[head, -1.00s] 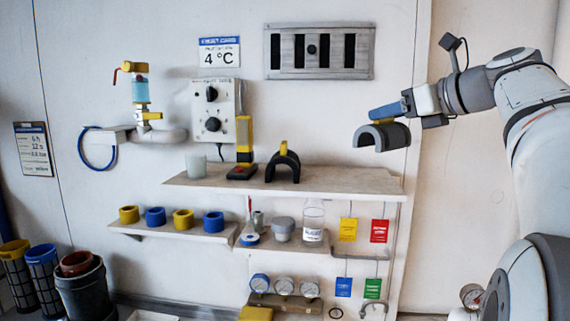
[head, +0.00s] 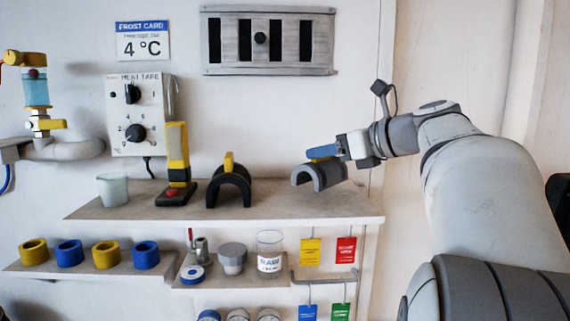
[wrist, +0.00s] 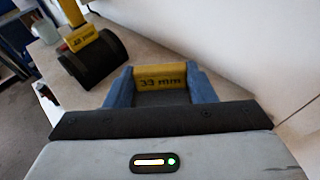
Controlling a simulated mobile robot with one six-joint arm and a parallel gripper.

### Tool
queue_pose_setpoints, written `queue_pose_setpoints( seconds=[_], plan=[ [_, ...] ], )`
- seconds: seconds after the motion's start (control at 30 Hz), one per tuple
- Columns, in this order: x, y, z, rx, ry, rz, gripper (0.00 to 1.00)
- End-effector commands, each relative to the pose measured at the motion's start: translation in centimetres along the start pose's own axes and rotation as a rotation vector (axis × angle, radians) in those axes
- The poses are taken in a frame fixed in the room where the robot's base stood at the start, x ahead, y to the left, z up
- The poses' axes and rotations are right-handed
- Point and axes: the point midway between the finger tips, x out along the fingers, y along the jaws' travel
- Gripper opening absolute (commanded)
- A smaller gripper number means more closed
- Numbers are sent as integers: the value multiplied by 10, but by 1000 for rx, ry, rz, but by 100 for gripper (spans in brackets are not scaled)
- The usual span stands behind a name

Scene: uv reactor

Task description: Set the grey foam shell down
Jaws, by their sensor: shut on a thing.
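The grey foam shell (head: 328,177) is a half-round arch at the right end of the upper shelf (head: 275,205). My gripper (head: 322,153) is shut on its top from the right side. In the wrist view my blue fingers (wrist: 160,84) stand on either side of the shell's yellow tab (wrist: 160,77), marked 33 mm. The shell's opening faces down. It is at or just above the shelf top; I cannot tell whether it touches. In the wrist view most of the shell is hidden by my gripper body.
A black half-round shell (head: 229,187) with a yellow tab stands to the left on the upper shelf, also in the wrist view (wrist: 92,62). A yellow-and-black tool (head: 177,165) and a cup (head: 112,189) stand further left. Hanging tags (head: 311,251) are below.

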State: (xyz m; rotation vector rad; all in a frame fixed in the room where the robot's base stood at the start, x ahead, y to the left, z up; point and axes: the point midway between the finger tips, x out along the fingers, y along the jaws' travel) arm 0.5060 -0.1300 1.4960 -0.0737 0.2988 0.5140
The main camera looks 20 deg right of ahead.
Motion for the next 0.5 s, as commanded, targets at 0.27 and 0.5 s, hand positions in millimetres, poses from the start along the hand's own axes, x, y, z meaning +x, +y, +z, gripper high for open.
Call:
queue_pose_setpoints(
  seconds=[0.27,0.5],
  plan=[
    [-3,13,-22,-10,-6,-6,24],
    [-2,10,-24,-7,-5,-9,24]
  ],
)
